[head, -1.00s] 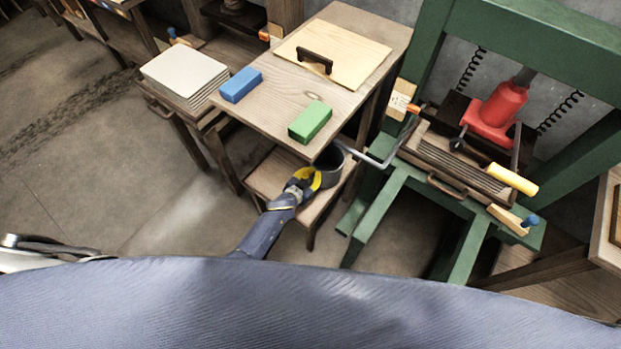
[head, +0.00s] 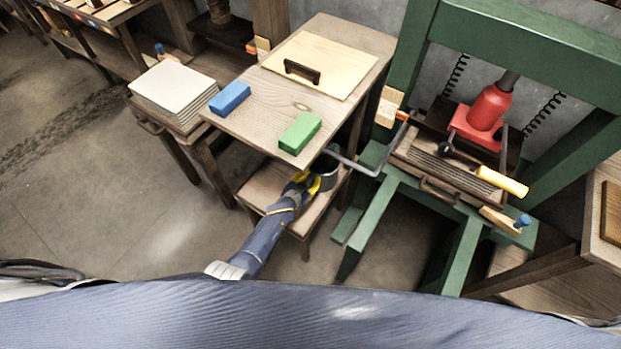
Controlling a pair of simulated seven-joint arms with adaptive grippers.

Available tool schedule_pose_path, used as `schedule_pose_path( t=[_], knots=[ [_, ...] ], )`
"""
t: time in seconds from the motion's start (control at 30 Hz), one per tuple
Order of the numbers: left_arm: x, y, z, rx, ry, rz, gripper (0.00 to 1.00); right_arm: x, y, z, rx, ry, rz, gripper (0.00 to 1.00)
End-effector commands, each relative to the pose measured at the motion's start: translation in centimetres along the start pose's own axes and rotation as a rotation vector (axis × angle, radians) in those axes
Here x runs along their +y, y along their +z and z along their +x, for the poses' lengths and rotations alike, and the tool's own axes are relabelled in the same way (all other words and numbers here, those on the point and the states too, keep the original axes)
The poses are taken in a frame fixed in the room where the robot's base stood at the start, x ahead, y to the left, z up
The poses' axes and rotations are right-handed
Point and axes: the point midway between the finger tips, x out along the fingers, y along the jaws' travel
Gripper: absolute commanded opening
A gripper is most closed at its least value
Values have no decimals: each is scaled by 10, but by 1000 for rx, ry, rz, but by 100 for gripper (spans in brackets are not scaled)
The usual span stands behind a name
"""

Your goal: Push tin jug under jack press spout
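The grey tin jug (head: 328,176) stands upright on a low wooden stool (head: 264,187), partly hidden by the side table's corner and by my gripper. My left gripper (head: 309,182), with yellow and black fingers, is at the jug's near left side, touching or very close to it. Its fingertips overlap the jug, so I cannot tell whether they are open or shut. The grey bent spout (head: 361,168) runs from the green jack press (head: 467,210) to the left, its end showing at the jug's upper rim. Whether it is right over the opening is unclear. My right gripper is not in view.
The wooden side table (head: 255,115) overhangs the stool's back, with a green block (head: 300,132), a blue block (head: 230,97) and a handled board (head: 345,60) on it. The press's green legs stand right of the stool. Floor to the left is open.

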Motion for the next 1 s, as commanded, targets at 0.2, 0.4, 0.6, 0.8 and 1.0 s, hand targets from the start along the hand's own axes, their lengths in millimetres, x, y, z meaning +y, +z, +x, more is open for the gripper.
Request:
schedule_pose_path(
  t=[0.2, 0.4, 0.6, 0.8, 1.0],
  knots=[
    [0, -1, 0, 1, 0, 0, 31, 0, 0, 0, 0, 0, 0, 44],
    [-1, 0, -1, 1, 0, 1, 31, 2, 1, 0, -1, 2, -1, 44],
    [-3, 1, -11, 1, -2, 4, 31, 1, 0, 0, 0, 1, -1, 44],
    [-2, 1, -33, 1, -1, 5, 31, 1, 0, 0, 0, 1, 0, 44],
    [-2, 0, -59, 2, 0, 4, 31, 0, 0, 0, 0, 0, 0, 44]
  ],
)
